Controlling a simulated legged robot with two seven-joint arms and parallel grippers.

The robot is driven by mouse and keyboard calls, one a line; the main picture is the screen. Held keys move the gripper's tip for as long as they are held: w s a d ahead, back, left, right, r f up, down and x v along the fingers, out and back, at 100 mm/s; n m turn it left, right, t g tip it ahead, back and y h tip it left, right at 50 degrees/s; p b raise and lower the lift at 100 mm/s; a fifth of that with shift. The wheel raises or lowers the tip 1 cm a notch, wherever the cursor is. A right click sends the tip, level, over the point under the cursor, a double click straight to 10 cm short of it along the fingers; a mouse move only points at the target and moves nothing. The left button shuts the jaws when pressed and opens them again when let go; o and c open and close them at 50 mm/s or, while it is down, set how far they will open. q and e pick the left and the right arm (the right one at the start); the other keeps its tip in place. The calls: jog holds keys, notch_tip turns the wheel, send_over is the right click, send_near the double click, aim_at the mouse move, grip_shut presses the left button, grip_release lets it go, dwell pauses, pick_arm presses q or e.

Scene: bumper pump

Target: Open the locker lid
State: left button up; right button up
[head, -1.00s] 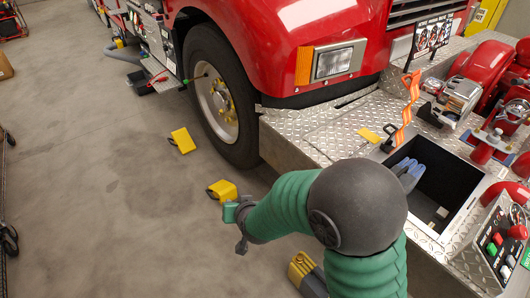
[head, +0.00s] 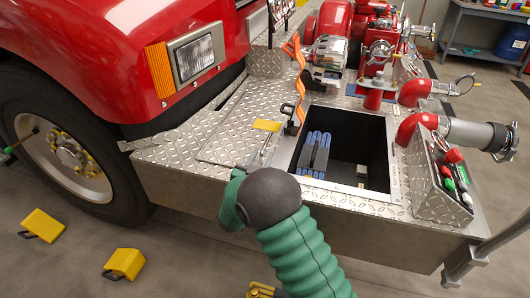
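The diamond-plate bumper deck (head: 165,150) has an open, dark rectangular locker well (head: 350,135) with blue-and-black items (head: 314,152) inside. Left of the well, a flat plate panel (head: 232,128) with seams lies level with the deck; I cannot tell whether it is the lid. A yellow tab (head: 267,125) sits at its right side, beside the well. My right gripper (head: 262,150) is in front of the panel and near the well's left edge. My wrist hides part of it, and its finger opening cannot be made out. My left gripper is not in view.
An orange strap (head: 293,50) stands up behind the well. Red pump pipes (head: 412,93) and a control box (head: 447,180) with coloured knobs stand to the right. The truck's headlight (head: 193,56) is at the left. Yellow chocks (head: 125,263) lie on the floor.

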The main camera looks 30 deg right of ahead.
aim_at(263, 148)
jog(key=x, duration=0.3)
jog(key=shift+w+f, duration=0.15)
jog(key=shift+w, duration=0.15)
jog(key=shift+w+r, duration=0.3)
jog(key=shift+d+f, duration=0.1)
jog(key=shift+d, duration=0.15)
jog(key=c, duration=0.3)
grip_shut()
jog(key=shift+a+f, duration=0.1)
